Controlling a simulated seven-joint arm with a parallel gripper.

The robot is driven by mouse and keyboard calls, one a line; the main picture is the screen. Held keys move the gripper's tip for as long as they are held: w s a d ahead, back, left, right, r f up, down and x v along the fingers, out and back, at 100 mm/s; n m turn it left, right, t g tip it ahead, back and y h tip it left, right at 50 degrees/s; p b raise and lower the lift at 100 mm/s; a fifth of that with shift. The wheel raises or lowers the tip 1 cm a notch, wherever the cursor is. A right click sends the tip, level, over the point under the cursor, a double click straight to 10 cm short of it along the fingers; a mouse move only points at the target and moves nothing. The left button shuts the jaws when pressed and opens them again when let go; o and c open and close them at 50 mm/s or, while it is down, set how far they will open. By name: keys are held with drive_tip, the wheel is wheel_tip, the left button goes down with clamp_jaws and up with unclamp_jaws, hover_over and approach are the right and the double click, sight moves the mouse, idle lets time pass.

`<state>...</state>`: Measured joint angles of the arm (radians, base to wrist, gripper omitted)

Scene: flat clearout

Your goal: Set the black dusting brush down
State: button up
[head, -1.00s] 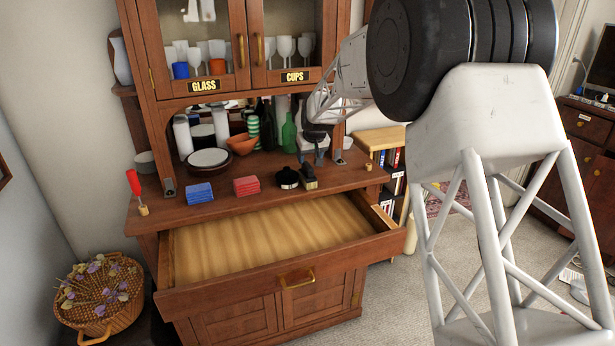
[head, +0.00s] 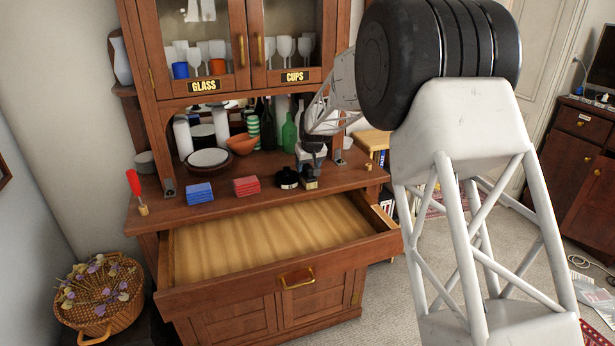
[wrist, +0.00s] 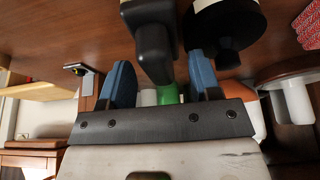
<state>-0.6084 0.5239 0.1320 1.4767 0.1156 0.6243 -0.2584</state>
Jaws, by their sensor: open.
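The black dusting brush (head: 310,183) stands on the cabinet's counter, near its front edge, with a tan part at its base. My gripper (head: 312,161) is just above and behind it in the head view. In the wrist view my gripper (wrist: 161,62) has its two blue fingers apart. The brush's black handle (wrist: 154,48) shows between them, with gaps visible on both sides. The brush's lower end is out of clear sight in the wrist view.
A round black object (head: 287,178) sits close left of the brush. Red (head: 246,186) and blue (head: 199,193) stacks lie farther left. Green bottles (head: 289,134) stand behind. The open drawer (head: 270,238) below is empty.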

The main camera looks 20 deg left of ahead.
drive_tip(key=shift+w+a+f, duration=0.15)
drive_tip(key=shift+f, duration=0.3)
clamp_jaws()
idle(0.4)
drive_tip(key=shift+r, duration=0.15)
drive_tip(key=shift+r, duration=0.8)
wheel_tip(320, 180, up, 2)
drive_tip(key=shift+r, duration=0.1)
drive_tip(key=s+d, duration=0.9)
drive_tip(key=s, duration=0.4)
drive_tip(key=shift+r, duration=0.45)
drive_tip(key=shift+s+d, duration=0.1)
